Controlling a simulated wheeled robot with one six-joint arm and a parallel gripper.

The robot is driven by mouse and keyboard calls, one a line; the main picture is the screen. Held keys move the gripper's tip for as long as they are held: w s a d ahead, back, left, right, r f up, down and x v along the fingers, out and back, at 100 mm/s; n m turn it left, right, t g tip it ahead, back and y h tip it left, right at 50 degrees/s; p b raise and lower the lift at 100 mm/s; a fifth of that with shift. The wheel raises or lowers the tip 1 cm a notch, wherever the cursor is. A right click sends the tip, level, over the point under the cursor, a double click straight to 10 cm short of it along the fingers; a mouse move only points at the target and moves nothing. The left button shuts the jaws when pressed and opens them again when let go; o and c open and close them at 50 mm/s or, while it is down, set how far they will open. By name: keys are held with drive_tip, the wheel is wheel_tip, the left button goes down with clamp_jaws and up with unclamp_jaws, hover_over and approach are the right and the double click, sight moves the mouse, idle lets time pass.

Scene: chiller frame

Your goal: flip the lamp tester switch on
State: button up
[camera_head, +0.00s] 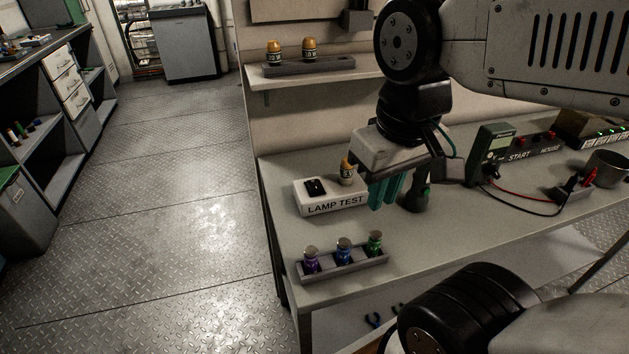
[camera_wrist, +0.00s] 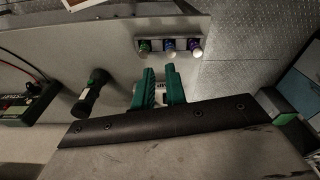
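The white lamp tester box (camera_head: 335,208), marked LAMP TEST, stands on the workbench near its left end in the head view. A black switch (camera_head: 315,187) is on its top left, and an amber-topped lamp (camera_head: 346,172) stands on its top right. My gripper (camera_head: 384,192) has teal fingers pointing down just right of the box, with no visible contact. In the wrist view the gripper (camera_wrist: 161,80) shows a gap between its fingers, and part of the tester (camera_wrist: 160,93) shows in that gap. The switch cannot be made out there, and its setting is unclear.
A black and green torch-like tool (camera_head: 415,198) stands right of my fingers. A tray (camera_head: 345,266) with purple, blue and green lamps lies in front of the tester. A green meter (camera_head: 489,155) with leads is farther right.

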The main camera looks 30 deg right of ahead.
drive_tip(key=shift+w+f, duration=0.2)
drive_tip(key=shift+f, duration=0.1)
clamp_jaws()
drive_tip(key=n+g, duration=0.3)
drive_tip(key=n, duration=0.8)
hover_over(316, 188)
drive_tip(key=f, duration=0.2)
drive_tip(key=n, duration=0.1)
drive_tip(key=w+r+n, duration=0.1)
drive_tip(key=n, duration=0.1)
drive_tip(key=w+r+n, duration=0.1)
drive_tip(key=shift+d+n, duration=0.25)
drive_tip(key=shift+n, duration=0.15)
drive_tip(key=shift+f, duration=0.15)
drive_tip(key=f, duration=0.4)
drive_tip(key=s+f, duration=0.1)
drive_tip(key=f, duration=0.8)
drive_tip(key=shift+s+a+f, duration=0.15)
drive_tip(key=shift+s+f, duration=0.2)
drive_tip(key=shift+a, duration=0.1)
